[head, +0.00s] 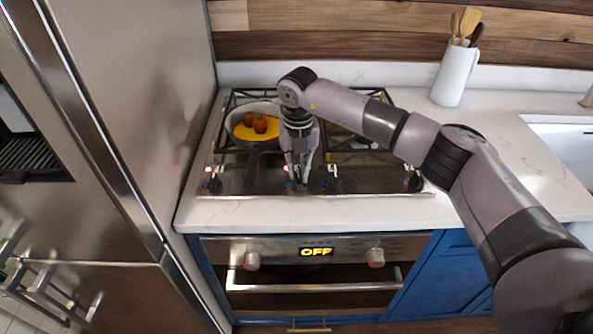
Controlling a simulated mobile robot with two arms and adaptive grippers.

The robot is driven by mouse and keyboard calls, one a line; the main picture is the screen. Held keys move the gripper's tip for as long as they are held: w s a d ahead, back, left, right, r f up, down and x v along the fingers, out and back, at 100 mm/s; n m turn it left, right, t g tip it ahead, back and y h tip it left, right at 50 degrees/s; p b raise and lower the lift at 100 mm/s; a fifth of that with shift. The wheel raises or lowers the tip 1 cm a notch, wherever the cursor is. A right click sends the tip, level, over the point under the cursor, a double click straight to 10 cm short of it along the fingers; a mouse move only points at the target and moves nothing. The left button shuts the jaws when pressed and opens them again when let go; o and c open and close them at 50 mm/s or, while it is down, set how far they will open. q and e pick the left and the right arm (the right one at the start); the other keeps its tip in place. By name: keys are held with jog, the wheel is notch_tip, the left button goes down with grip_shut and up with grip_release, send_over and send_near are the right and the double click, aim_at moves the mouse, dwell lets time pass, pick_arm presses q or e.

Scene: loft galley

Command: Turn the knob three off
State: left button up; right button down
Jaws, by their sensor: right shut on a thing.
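The stove (235,182) has a row of dark knobs along its front edge. One knob (213,185) is at the left end, one (333,185) is right of my gripper, and one (412,183) is at the right end. My right gripper (298,182) points down at the front strip, its fingers shut on a knob between the left-end knob and the one to its right. The fingers mostly hide that knob, so its angle cannot be told. Small red and blue marks show near the knobs. My left gripper is out of view.
A pan (240,117) with yellow contents and brown round food sits on the back left grate, its dark handle pointing forward close to my gripper. A white utensil jug (454,75) stands at the back right. The oven (315,270) below displays OFF. A steel fridge (130,130) borders the left.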

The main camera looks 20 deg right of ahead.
aim_at(299, 173)
jog(key=shift+d+m, duration=0.1)
jog(key=shift+m, duration=0.5)
jog(key=c, duration=1.6)
grip_release()
jog(key=shift+r, duration=0.1)
notch_tip(299, 173, up, 12)
jog(key=shift+s, duration=0.1)
